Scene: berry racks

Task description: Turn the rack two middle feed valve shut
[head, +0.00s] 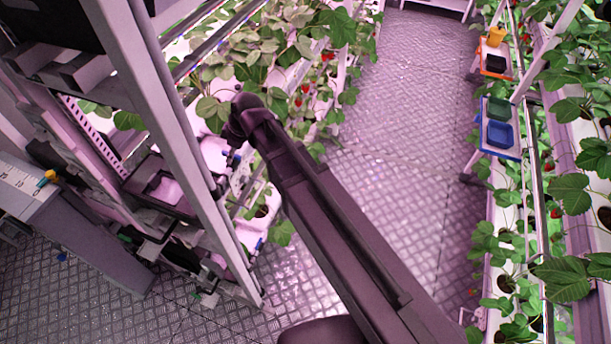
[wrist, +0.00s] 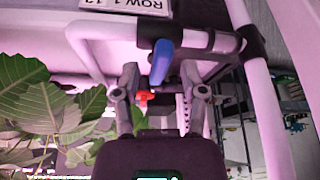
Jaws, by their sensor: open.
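In the wrist view a blue valve lever (wrist: 161,62) sits on a white pipe (wrist: 110,33) below a row sign. It points down the picture, across the pipe. My gripper (wrist: 164,92) is open, one finger on each side of the lever's lower end, with gaps showing on both sides. A small red piece (wrist: 143,97) shows close to the left finger; I cannot tell what it is. In the head view my arm hides much of this spot, and a small blue part (head: 229,158) shows beside my wrist at the left rack. The rack number is not readable there.
Strawberry leaves (wrist: 45,105) crowd the left of the wrist view. A white upright pipe (wrist: 262,110) stands right of my gripper. In the head view another blue handle (head: 258,244) shows lower on the rack. The aisle floor (head: 400,110) is clear.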

